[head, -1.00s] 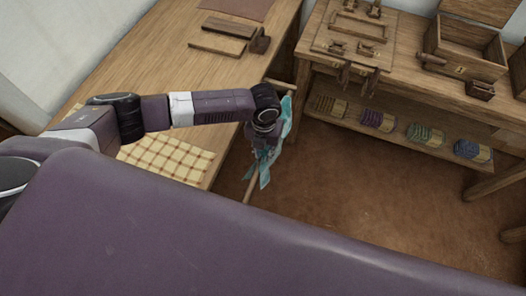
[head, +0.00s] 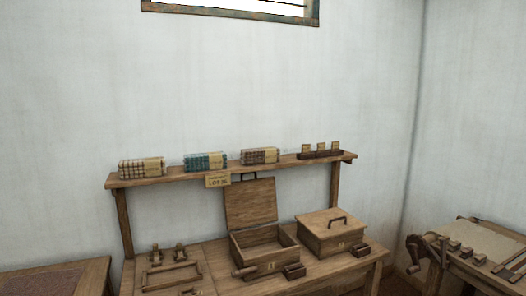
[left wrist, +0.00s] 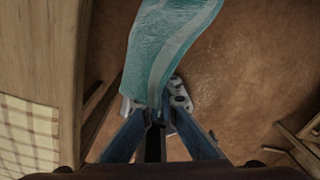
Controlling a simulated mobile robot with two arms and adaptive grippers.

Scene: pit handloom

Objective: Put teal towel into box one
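The teal towel (left wrist: 160,50) shows in the left wrist view as a loose, lighter-edged cloth. Its near end narrows down to my left gripper (left wrist: 157,108), which is shut on it; the fingertips are partly hidden by the cloth. In the head view an open wooden box (head: 245,259), lid raised behind it, stands on the table. A closed wooden box (head: 331,235) with a handle on its lid stands to its right. Both have small front tags whose numbers I cannot read surely. Neither gripper shows in the head view.
A shelf (head: 230,172) above the boxes holds folded checked cloths, one a teal stack (head: 205,161), and a small rack. Small wooden tools lie before the boxes. A bench (head: 480,258) stands at right. The left wrist view shows bare floor (left wrist: 240,65) beside a wooden edge.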

